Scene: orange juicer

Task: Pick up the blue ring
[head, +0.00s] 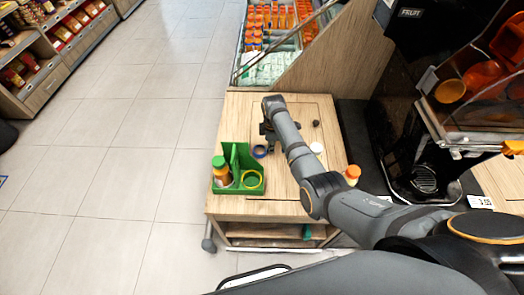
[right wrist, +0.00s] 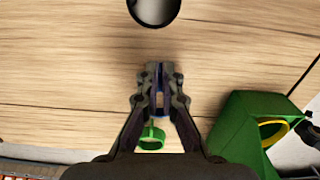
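The blue ring (head: 260,151) shows in the head view close to the near side of my right gripper (head: 268,133), over the wooden table top (head: 228,128). My left gripper is not in view.
A small green ring (right wrist: 152,138) shows in the wrist view. An orange-capped bottle (head: 352,174) stands right of my arm. The juicer (head: 412,135) is farther right.

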